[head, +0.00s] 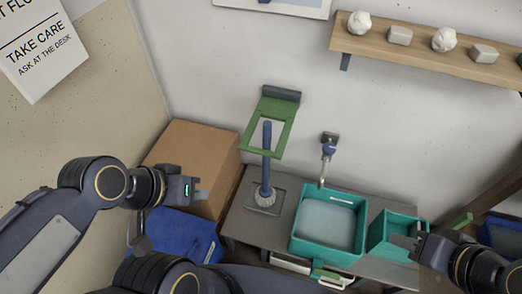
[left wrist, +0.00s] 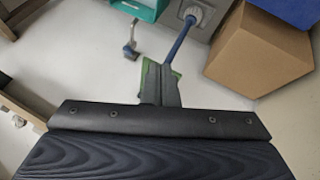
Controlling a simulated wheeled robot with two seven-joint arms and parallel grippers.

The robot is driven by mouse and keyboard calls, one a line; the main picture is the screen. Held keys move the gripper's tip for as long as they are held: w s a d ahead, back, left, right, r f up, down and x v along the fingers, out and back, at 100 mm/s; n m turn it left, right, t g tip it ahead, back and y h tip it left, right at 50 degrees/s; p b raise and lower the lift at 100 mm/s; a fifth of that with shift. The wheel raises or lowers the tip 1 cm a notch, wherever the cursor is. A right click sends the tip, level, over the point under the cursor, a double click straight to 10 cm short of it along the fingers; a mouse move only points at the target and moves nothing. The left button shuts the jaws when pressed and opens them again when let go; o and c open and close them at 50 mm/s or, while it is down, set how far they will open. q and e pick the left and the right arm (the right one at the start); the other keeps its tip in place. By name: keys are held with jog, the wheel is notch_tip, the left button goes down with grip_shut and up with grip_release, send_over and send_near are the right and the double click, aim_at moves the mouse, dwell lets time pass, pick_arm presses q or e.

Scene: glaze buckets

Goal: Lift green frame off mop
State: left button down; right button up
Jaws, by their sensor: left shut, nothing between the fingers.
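The green frame (head: 284,137) projects from a dark bar on the back wall, with an open middle. The mop (head: 266,160) stands upright below it, its blue handle top showing within the frame's opening and its whitish head (head: 264,198) on a grey square plate. My left gripper (head: 202,192) is shut and empty, left of the mop and apart from it. In the left wrist view, my gripper's fingers (left wrist: 160,84) partly cover the green frame, and the mop handle (left wrist: 182,38) shows beyond. My right gripper (head: 418,236) is by the small teal bucket; its jaw opening is unclear.
A cardboard box (head: 195,155) stands left of the mop, with a blue container (head: 175,236) in front. A large teal basin (head: 328,226) under a tap (head: 328,150) and a small teal bucket (head: 389,234) are to the right. A shelf (head: 430,61) is above.

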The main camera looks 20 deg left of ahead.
pick_arm(q)
jog(key=shift+s, duration=0.2)
jog(key=w+d+f+n+t+y+b, duration=0.1)
jog(key=w+f+n+t+b, duration=0.2)
jog(key=w+f+n+b, duration=0.2)
jog(key=w+d+f+n+t+y+b, duration=0.1)
jog(key=w+f+n+b, duration=0.5)
jog(key=n, duration=1.1)
jog(key=w+d+f+n+t+y+b, duration=0.1)
jog(key=w+f+n+t+b, duration=0.3)
jog(key=f+n+b, duration=0.8)
jog(key=w+d+b, duration=0.1)
jog(key=b, duration=0.2)
jog(key=shift+w+d+f+t, duration=0.3)
jog(key=shift+w+d+f, duration=0.05)
jog(key=shift+w, duration=0.05)
